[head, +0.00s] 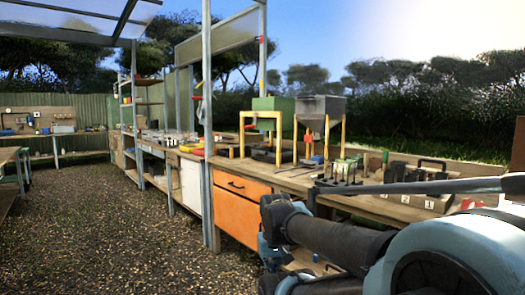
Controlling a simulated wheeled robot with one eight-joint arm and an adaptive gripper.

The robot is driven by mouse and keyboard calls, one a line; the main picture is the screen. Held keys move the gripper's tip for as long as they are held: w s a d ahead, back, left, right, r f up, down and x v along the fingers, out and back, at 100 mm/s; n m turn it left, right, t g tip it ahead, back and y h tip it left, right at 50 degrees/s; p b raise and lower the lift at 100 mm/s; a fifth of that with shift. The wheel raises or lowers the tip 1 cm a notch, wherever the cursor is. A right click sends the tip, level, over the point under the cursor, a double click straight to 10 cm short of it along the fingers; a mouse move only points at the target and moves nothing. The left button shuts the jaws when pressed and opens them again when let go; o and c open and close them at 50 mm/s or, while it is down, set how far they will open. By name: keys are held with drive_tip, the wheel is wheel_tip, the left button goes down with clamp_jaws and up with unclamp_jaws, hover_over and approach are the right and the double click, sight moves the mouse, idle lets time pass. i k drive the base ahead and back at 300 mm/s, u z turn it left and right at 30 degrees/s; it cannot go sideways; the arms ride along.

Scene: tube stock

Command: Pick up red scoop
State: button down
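I cannot make out a red scoop for certain. Several small red spots show in the head view. A small red item (467,204) lies at the right end of the workbench, behind my arm. A red item (197,148) lies with yellow ones on the bench left of the middle. All are too small to identify. My arm reaches in from the lower right, and its fingers do not show.
A long wooden workbench (290,178) with an orange drawer front (236,185) runs along the right. A green hopper (268,104) and a grey hopper (320,106) stand on it on yellow legs. A metal post (207,150) rises before the bench. Gravel floor (95,225) is clear at left.

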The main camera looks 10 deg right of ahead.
sight(467, 205)
drive_tip(key=z, duration=2.75)
drive_tip(key=i, duration=0.3)
drive_tip(key=u, duration=0.2)
